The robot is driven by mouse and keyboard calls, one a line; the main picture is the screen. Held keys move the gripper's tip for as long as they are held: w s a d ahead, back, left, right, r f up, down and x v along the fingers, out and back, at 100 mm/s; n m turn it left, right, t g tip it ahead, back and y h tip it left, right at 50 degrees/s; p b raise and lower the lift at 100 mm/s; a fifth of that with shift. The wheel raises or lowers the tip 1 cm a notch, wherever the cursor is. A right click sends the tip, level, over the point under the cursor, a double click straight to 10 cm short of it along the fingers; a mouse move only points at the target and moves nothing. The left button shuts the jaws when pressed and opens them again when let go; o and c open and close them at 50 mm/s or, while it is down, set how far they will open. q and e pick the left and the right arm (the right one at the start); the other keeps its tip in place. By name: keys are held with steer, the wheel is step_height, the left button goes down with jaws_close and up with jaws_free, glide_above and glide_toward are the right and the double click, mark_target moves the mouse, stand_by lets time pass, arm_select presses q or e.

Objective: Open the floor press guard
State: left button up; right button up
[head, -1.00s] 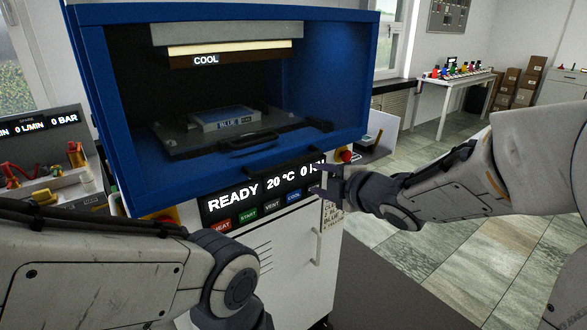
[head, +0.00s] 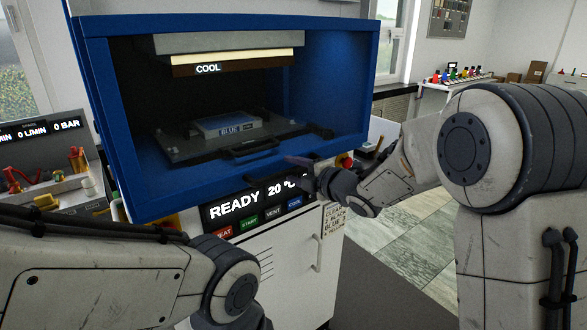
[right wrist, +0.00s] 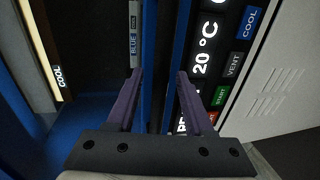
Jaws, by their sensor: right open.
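The floor press has a blue guard frame (head: 215,190) around a dark chamber. A black handle bar (head: 262,173) runs along the frame's lower front edge. My right gripper (head: 300,161) is at the right part of this bar and partly covers it. In the right wrist view its two purple fingers (right wrist: 160,78) are open, one on each side of a dark strip beside the blue edge; I cannot tell whether they touch it. Inside the chamber a block marked BLUE (head: 228,126) sits on a dark plate. My left arm shows at the lower left, its gripper out of view.
A control panel (head: 236,210) reading READY 20 °C sits just below the handle, with coloured buttons under it. A red stop button (head: 344,160) is to its right. A gauge bench (head: 50,165) stands at the left. The floor at the right is clear.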

steer(key=shift+w+a, duration=0.1)
jaws_close()
stand_by(1.4)
